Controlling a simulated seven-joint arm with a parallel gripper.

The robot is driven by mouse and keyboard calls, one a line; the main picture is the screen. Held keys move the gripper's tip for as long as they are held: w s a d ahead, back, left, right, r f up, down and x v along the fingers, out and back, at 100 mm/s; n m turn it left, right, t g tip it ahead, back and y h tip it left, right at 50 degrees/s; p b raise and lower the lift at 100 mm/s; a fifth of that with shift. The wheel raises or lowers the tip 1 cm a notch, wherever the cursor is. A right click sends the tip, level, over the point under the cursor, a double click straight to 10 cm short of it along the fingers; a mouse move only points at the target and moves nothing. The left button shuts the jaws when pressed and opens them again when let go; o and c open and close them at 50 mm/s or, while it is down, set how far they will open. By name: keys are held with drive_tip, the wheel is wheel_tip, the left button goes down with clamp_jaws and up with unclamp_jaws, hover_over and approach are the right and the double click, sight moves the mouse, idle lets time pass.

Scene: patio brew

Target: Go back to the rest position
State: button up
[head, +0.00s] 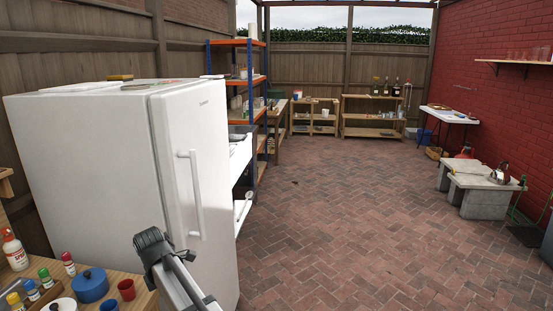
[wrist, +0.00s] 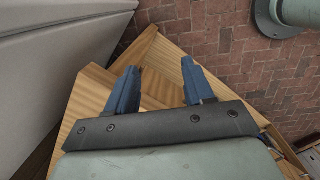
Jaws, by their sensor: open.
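My gripper (wrist: 160,80) is open in the wrist view, its two blue fingers wide apart with nothing between them. It points down over the corner of a wooden table top (wrist: 88,99). In the head view part of my arm shows at the bottom, in front of the white fridge; the fingers cannot be made out there.
The white fridge (head: 95,150) stands close on the left, its door (head: 200,140) shut. The wooden table at the lower left carries a blue pot (head: 90,286), a red cup (head: 126,289) and several bottles. The brick floor (head: 330,220) is clear in the middle.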

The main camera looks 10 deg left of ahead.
drive_tip(key=w+d+f+m+g+h, duration=0.2)
drive_tip(key=d+f+m, duration=0.5)
drive_tip(key=d+f, duration=1.15)
drive_tip(key=s+d+f+m+g, duration=0.1)
drive_tip(key=s+d+f+m, duration=0.15)
drive_tip(key=d+f, duration=0.5)
drive_tip(key=s+d+f+m+g, duration=0.15)
drive_tip(key=d+f+m, duration=0.25)
drive_tip(key=d+f, duration=0.4)
drive_tip(key=s+d+f+m+g+y, duration=0.1)
drive_tip(key=s+d+f+m, duration=0.25)
drive_tip(key=s+d, duration=0.3)
drive_tip(key=s+d+f+m+g, duration=0.1)
drive_tip(key=s+d+f+m, duration=0.25)
drive_tip(key=s+d, duration=0.35)
drive_tip(key=s+d+f+m+g, duration=0.1)
drive_tip(key=s+d+f+m, duration=0.1)
drive_tip(key=s, duration=0.6)
drive_tip(key=s+d+f+m+y, duration=0.1)
drive_tip(key=s+d+f+m, duration=0.2)
drive_tip(key=s+d+m, duration=0.2)
drive_tip(key=s+d, duration=0.1)
drive_tip(key=s, duration=0.1)
drive_tip(key=shift+s+d+f+g, duration=0.2)
drive_tip(key=shift+s+g, duration=0.15)
